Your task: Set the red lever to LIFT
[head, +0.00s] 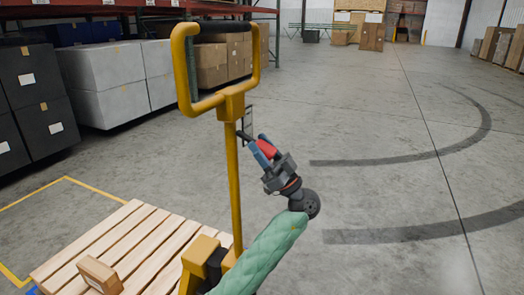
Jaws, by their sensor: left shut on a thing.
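A yellow pallet jack handle (236,190) stands upright left of centre, with a looped grip on top. The red lever (267,148) shows as a small red piece to the right of the handle's shaft, below the loop. My left gripper (260,148) is shut on it, its bluish fingers either side, reaching up from the lower right. The fingers hide part of the lever. A small dark bracket (247,120) sits beside the shaft just above. No LIFT marking can be read, so the lever's setting cannot be told. My right gripper is out of view.
A wooden pallet (150,235) with a small cardboard box (100,276) lies at the lower left, by a yellow floor line. Grey and black totes (105,80) and shelving stand behind at the left. The concrete floor (400,120) to the right is clear.

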